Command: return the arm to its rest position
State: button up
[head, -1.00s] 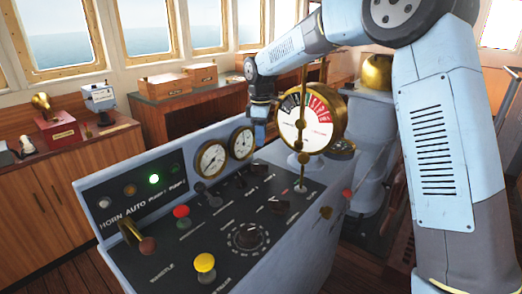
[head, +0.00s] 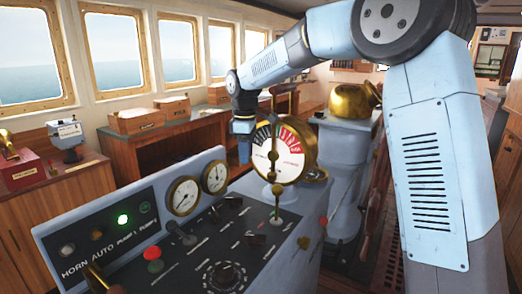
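My gripper (head: 243,150) hangs at the end of my light blue arm, pointing down beyond the grey control console (head: 60,236). It is small and dark in the head view, left of the round engine telegraph dial (head: 278,152). Its fingers are too small to tell whether they are open or shut. I see nothing clearly held in it. My arm rises at the right, bends at the large dark joint at the top and reaches left above the telegraph.
The console carries two gauges (head: 184,196), a lit green lamp (head: 122,219), a red button (head: 153,254) and switches. A brass-topped binnacle (head: 349,100) stands behind the telegraph. Wooden cabinets with boxes (head: 136,121) line the windows. Some floor shows at the right.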

jog(key=s+d+r+m+t, duration=0.1)
jog(key=s+d+r+m, duration=0.3)
jog(key=s+d, duration=0.45)
jog(key=s+d+r+m+t, duration=0.2)
jog(key=s+d+r+m, duration=0.3)
jog(key=d, duration=0.6)
jog(key=s+d+f+m+t, duration=0.1)
jog(key=s+d+f+m, duration=0.1)
jog(key=s+d, duration=0.3)
jog(key=s+d+f+m+t, duration=0.1)
jog(key=s+d+f+m, duration=0.2)
jog(key=s, duration=1)
jog(key=d+m, duration=0.2)
jog(key=d, duration=0.1)
jog(key=shift+s+d+f+m, duration=0.15)
jog(key=shift+s+d+m, duration=0.1)
jog(key=shift+s+m, duration=0.1)
jog(key=shift+d, duration=0.1)
